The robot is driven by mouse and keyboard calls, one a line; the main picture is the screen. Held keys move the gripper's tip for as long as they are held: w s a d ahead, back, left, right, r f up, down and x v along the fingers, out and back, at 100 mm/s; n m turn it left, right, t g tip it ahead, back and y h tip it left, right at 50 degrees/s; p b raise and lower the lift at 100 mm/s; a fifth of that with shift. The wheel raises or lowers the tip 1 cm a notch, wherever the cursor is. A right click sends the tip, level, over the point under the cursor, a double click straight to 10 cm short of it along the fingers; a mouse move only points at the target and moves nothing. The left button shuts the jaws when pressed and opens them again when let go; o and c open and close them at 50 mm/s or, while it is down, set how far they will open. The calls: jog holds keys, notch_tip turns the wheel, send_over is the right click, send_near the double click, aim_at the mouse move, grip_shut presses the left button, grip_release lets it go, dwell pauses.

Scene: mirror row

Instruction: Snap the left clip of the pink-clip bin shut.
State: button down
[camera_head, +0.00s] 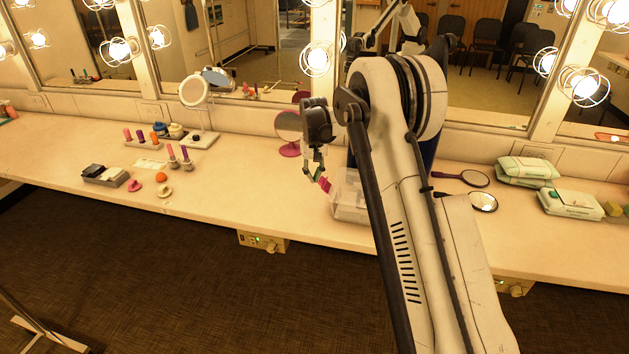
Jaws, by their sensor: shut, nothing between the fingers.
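The pink-clip bin (350,212) is a clear box on the counter, right of the middle of the view. My arm hides its right side and much of its top. A pink clip (325,184) shows at its upper left and appears tilted outward. My gripper (316,174) points down beside this clip, with its fingers together and empty. The fingertips are very close to the clip; I cannot tell whether they touch it. Any clip on the right is hidden behind my arm.
A pink round mirror (289,126) stands just left of my gripper. Lipsticks (187,156) and a grey tray (104,176) are farther left. A hand mirror (474,179) and wipes packs (570,204) lie to the right. The counter (235,190) left of the bin is clear.

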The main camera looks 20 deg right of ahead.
jog(key=shift+s+d+r, duration=0.2)
jog(key=shift+s+d, duration=0.2)
jog(key=shift+d, duration=0.3)
jog(key=shift+s+d+r, duration=0.2)
jog(key=shift+s+d, duration=0.25)
jog(key=shift+d, duration=0.2)
jog(key=shift+s+d+r, duration=0.2)
jog(key=shift+s+d, duration=0.2)
jog(key=shift+d, duration=0.3)
jog(key=shift+w+a+r+p, duration=0.15)
jog(key=shift+r+p, duration=0.15)
jog(key=shift+r, duration=0.65)
jog(key=shift+w+a+r+p, duration=0.15)
jog(key=shift+r+p, duration=0.15)
jog(key=shift+r, duration=0.65)
jog(key=shift+a+r+p, duration=0.15)
jog(key=shift+r+p, duration=0.15)
jog(key=shift+r, duration=0.65)
jog(key=shift+r, duration=0.1)
